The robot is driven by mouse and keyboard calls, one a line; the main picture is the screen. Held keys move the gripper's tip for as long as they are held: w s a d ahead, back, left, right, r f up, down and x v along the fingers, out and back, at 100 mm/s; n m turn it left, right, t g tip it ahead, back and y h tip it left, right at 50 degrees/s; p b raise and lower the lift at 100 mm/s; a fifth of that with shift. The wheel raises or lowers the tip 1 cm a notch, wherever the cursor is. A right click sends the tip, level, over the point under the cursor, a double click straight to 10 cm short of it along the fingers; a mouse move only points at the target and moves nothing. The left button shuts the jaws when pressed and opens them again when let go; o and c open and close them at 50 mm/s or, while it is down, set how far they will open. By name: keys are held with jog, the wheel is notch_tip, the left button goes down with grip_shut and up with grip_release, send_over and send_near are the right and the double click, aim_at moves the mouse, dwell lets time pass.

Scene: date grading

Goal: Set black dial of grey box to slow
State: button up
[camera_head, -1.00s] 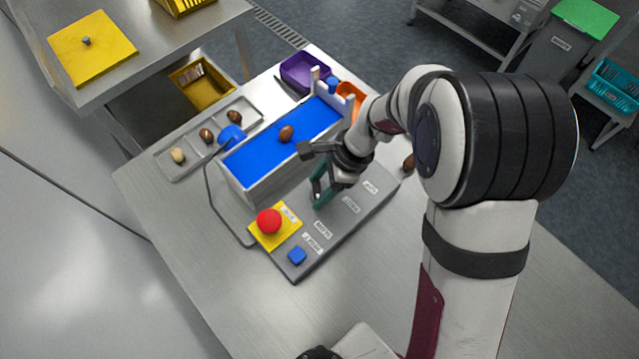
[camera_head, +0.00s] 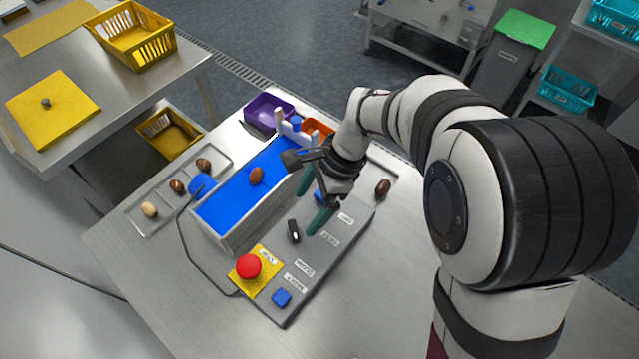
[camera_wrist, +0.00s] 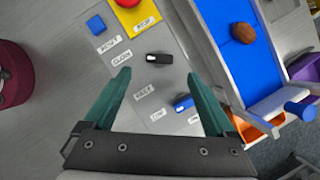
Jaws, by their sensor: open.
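The grey box (camera_head: 275,310) is a flat control panel on the table. Its black dial (camera_head: 294,231) has a white mark at one end. In the wrist view the black dial (camera_wrist: 160,58) lies crosswise, its white end facing left, roughly toward the SLOW label (camera_wrist: 122,56). The FAST label (camera_wrist: 143,92) is lower left of the dial. My gripper (camera_head: 312,203) is open and empty beside the dial, apart from it. In the wrist view the green fingertips of my gripper (camera_wrist: 158,76) are spread, with the dial beyond them, between their lines.
On the panel are a red stop button (camera_head: 248,265), a blue button (camera_head: 282,298) and a blue switch (camera_wrist: 184,103). The blue conveyor (camera_head: 225,207) with a date stands close beside it. Purple (camera_head: 262,112) and orange bins are behind. The table front is clear.

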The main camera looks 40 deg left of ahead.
jog(key=v, duration=0.8)
jog(key=shift+d, duration=0.1)
jog(key=d+r+t, duration=0.1)
jog(key=d+r, duration=0.2)
jog(key=d, duration=0.6)
jog(key=s+d+t, duration=0.1)
jog(key=s+d, duration=0.4)
jog(key=d, duration=0.4)
jog(key=s+d+f+n+t, duration=0.1)
jog(key=s+d, duration=0.4)
jog(key=d, duration=0.4)
jog(key=shift+f+n+h, duration=0.3)
jog(key=shift+h, duration=0.1)
jog(key=shift+s, duration=0.1)
